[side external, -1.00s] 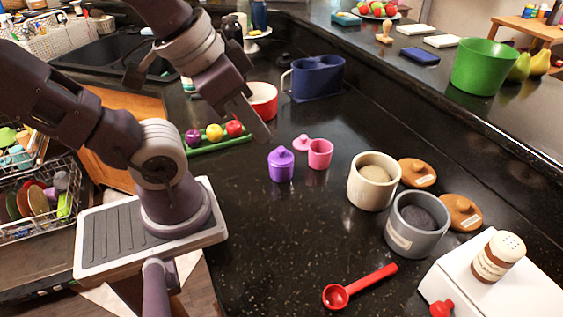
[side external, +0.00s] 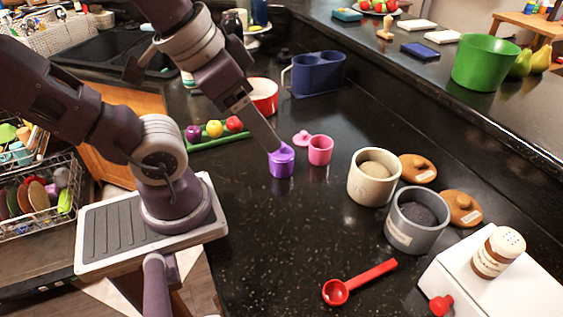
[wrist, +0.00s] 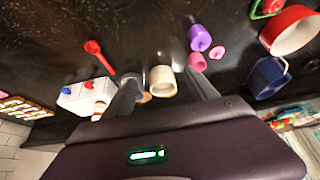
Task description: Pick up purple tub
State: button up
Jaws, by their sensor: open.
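The purple tub (side external: 282,165) stands upright on the dark counter. In the side view my gripper (side external: 276,149) overlaps the tub's lidded top and hides part of it; I cannot tell whether they touch. The wrist view shows the purple tub (wrist: 200,39) beyond the tip of the right-hand finger, not between the fingers. My gripper (wrist: 161,76) is open, its two fingers wide apart with nothing held between them.
A pink tub (side external: 320,151) with its lid (side external: 303,138) off stands right beside the purple tub. A cream canister (side external: 373,178) and a grey canister (side external: 416,221) stand further right. A green tray (side external: 222,139) with fruit lies left. The counter in front is clear down to a red spoon (side external: 360,282).

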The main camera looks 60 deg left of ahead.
jog(key=m+g+y, duration=0.6)
jog(key=m+y, duration=0.7)
jog(key=m, duration=0.5)
send_near(284, 149)
jog(key=x, duration=0.4)
jog(key=shift+s+d+f, duration=0.1)
jog(key=shift+s+f, duration=0.15)
jog(key=shift+f, duration=0.05)
jog(key=shift+y, duration=0.3)
jog(key=x, duration=0.7)
jog(key=shift+w+r, duration=0.15)
jog(key=shift+w, duration=0.05)
grip_shut()
